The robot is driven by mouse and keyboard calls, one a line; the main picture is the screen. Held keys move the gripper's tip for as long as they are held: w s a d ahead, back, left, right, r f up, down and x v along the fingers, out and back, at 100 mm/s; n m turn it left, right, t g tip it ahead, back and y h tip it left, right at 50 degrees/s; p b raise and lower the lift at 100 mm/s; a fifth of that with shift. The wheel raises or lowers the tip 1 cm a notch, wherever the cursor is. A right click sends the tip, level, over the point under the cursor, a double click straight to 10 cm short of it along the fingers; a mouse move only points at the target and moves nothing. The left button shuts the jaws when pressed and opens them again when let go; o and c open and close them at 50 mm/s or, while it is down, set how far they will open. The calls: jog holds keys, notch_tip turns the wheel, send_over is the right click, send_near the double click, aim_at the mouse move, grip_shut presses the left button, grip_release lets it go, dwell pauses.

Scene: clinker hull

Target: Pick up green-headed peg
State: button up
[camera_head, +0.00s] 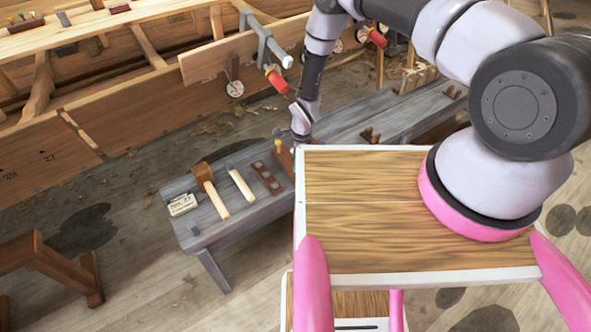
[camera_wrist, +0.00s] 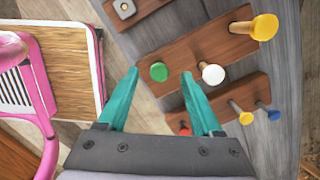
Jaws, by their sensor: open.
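The green-headed peg (camera_wrist: 158,71) stands in a brown wooden rack (camera_wrist: 187,50) on the grey bench, seen from above in the wrist view. My gripper (camera_wrist: 160,74) has two teal fingers, spread apart and empty. In the picture the green head lies between the fingertips; the height gap cannot be told. A white-headed peg (camera_wrist: 212,74) stands in the same rack, close to the right fingertip. A large yellow-headed peg (camera_wrist: 265,27) is at its far end. In the head view the peg is not discernible and my fingers are not clearly visible.
A second rack holds red (camera_wrist: 185,130), small yellow (camera_wrist: 246,117) and blue (camera_wrist: 273,115) pegs. A pink-framed wooden-topped stand (camera_wrist: 66,62) is left of the gripper. A mallet (camera_head: 211,190) and other tools lie on the grey bench (camera_head: 208,225); the hull (camera_head: 150,115) is behind.

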notch_tip(320, 180, down, 4)
jog(key=shift+a+r, duration=0.15)
jog(key=shift+r, duration=0.1)
grip_shut()
